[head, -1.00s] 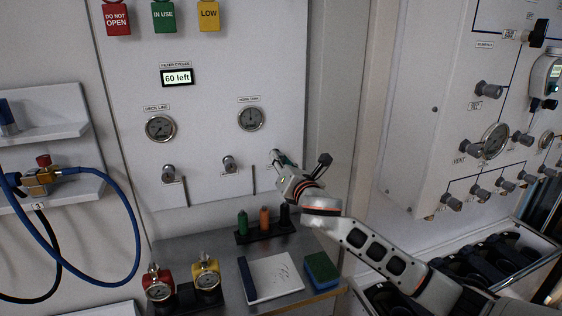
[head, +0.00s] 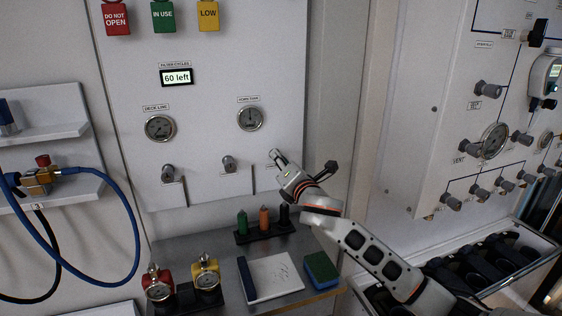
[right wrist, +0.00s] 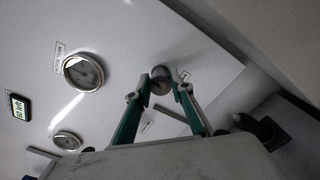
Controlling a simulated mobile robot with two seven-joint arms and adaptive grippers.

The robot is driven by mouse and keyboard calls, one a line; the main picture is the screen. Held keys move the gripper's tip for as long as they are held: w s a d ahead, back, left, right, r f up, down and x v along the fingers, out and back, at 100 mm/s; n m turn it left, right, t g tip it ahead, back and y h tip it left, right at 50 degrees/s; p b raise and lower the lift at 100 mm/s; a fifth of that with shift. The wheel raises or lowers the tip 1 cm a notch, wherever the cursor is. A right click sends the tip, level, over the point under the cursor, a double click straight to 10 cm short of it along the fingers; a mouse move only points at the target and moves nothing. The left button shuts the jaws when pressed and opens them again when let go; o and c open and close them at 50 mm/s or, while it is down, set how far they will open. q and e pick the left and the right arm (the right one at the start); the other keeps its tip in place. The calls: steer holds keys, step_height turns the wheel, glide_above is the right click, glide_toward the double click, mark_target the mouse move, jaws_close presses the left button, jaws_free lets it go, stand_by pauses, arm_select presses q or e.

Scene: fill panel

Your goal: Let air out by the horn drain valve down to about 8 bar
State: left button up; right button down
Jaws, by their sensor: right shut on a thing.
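My right gripper (head: 275,154) is at the white panel, just right of and below the horn tank gauge (head: 250,118). In the right wrist view its green fingers (right wrist: 160,84) are shut on a small round grey valve knob (right wrist: 160,82). The fingers hide part of the knob, and its label cannot be read. The horn tank gauge also shows in the right wrist view (right wrist: 83,73); its needle points roughly upward in the head view, but the figures are too small to read. My left gripper is not in view.
Two other knobs, one under the deck line gauge (head: 159,128) and one in the middle (head: 228,164), sit left of my gripper. A second valve panel (head: 420,120) stands at right.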

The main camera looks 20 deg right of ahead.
steer(key=c, duration=1.8)
jaws_free()
steer(key=shift+o, duration=0.2)
steer(key=s, duration=1.2)
steer(key=shift+d, duration=0.2)
